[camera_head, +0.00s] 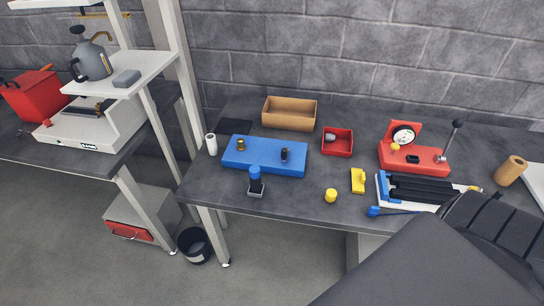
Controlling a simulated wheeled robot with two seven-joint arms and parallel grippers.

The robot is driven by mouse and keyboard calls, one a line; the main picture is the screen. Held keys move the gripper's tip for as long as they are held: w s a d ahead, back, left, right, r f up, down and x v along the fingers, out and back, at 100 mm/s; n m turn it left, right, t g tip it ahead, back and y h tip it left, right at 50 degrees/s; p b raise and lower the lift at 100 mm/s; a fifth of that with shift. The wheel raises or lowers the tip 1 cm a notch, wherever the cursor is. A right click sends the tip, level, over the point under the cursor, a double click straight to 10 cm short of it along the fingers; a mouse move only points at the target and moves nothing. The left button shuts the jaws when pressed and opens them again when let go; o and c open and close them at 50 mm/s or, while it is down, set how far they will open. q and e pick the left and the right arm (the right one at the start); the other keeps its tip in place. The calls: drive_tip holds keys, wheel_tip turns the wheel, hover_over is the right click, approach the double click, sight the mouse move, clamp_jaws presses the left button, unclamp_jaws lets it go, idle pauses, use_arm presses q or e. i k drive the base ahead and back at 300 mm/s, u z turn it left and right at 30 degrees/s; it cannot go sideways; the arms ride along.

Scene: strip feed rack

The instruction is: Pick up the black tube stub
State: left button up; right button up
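A small black piece (284,155) stands on the right part of the blue block (262,169) on the dark workbench; it looks like the black tube stub, though it is too small to be sure. A second small black piece (412,159) sits on the red base of the dial device, and I cannot tell what it is. Neither of my grippers shows in the head view. A large dark part, seemingly one of my arm links, covers the lower right.
A brass piece (241,144) is also on the block. A blue-topped black item (255,182) stands in front. Around are a cardboard box (290,113), red bin (337,151), yellow pieces (331,196), dial device (437,158) and white tray (379,186) of black strips.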

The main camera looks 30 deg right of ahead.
sight(256, 185)
drive_tip(key=z, duration=0.85)
